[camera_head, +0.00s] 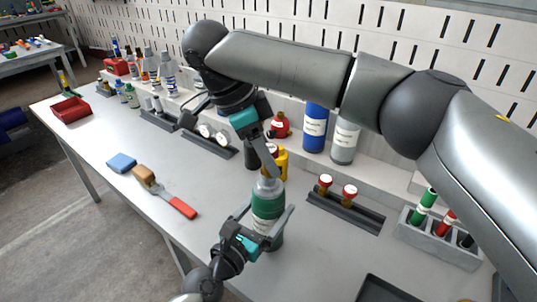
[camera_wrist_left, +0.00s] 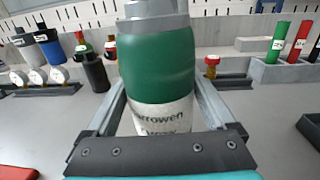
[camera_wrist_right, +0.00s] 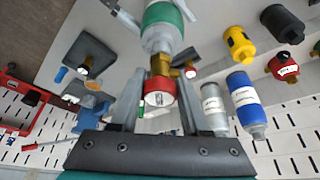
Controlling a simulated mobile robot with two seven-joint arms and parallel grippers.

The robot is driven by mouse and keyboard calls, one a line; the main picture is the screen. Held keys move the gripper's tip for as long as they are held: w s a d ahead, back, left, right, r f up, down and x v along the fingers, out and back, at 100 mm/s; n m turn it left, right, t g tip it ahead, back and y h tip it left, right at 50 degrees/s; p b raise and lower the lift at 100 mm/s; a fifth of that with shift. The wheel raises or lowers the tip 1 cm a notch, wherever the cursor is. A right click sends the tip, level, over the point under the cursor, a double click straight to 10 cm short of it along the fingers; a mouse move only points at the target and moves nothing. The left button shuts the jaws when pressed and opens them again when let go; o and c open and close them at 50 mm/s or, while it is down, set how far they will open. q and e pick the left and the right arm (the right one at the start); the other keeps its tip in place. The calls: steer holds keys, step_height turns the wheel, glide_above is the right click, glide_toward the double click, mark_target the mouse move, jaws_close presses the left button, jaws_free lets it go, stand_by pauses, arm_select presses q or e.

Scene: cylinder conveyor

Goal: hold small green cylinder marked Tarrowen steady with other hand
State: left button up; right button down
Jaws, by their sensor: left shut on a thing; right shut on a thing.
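The small green cylinder (camera_head: 267,198) stands upright on the bench, with a white label band reading "arrowen" in the left wrist view (camera_wrist_left: 158,65). My left gripper (camera_head: 265,214) is shut around its body, one finger on each side. My right gripper (camera_head: 268,168) is above the cylinder's top. In the right wrist view it is shut on a brass valve with a red knob (camera_wrist_right: 159,92). The valve lines up with the cylinder's grey neck and appears to meet it; the exact contact is hidden by the fingers in the head view.
A rack (camera_head: 345,212) with two red-knobbed valves stands right of the cylinder. A blue cylinder (camera_head: 315,128) and a grey one (camera_head: 344,140) stand behind. A brush with a red handle (camera_head: 182,207) and a blue sponge (camera_head: 121,162) lie left. A tube holder (camera_head: 437,242) is at right.

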steer(key=m+g, duration=0.2)
steer(key=m, duration=0.4)
steer(key=shift+c, duration=2.3)
jaws_free()
steer(key=shift+r, duration=0.1)
steer(key=shift+r, duration=1.15)
steer(key=n+t, duration=0.1)
steer(key=n, duration=0.3)
steer(key=shift+n+t, duration=0.5)
steer(key=shift+n, duration=0.5)
